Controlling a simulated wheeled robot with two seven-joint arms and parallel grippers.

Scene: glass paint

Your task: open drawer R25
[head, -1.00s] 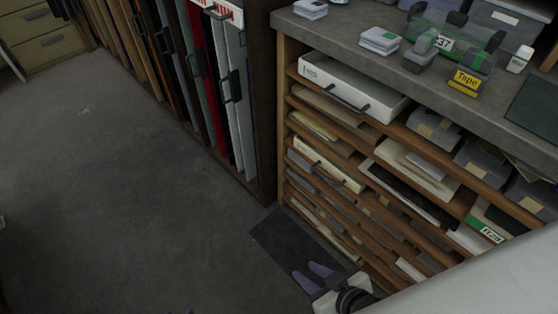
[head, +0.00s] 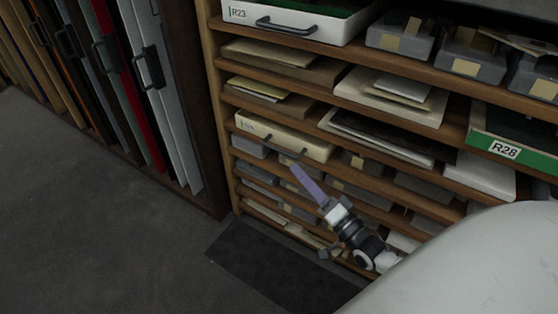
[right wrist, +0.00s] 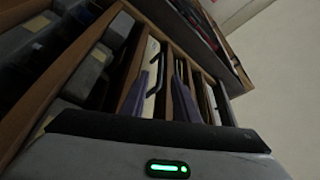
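A cream drawer (head: 283,138) sits in the wooden shelf unit, with a dark bar handle and a small front label too blurred to read for certain. It looks closed. My right gripper (head: 308,183) is just in front of and below its handle in the head view, with purple fingers pointing up at it. In the right wrist view, the two fingers (right wrist: 160,100) stand apart, with the cream drawer front (right wrist: 151,78) showing beyond and between them. I see no grip on the handle. My left gripper is not in view.
A white drawer R23 (head: 290,22) is above, and a green-fronted drawer R28 (head: 505,148) is at the right. Grey boxes (head: 400,38) fill other slots. Upright panels with handles (head: 150,75) stand left. A dark mat (head: 270,262) lies on the floor, which is clear at left.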

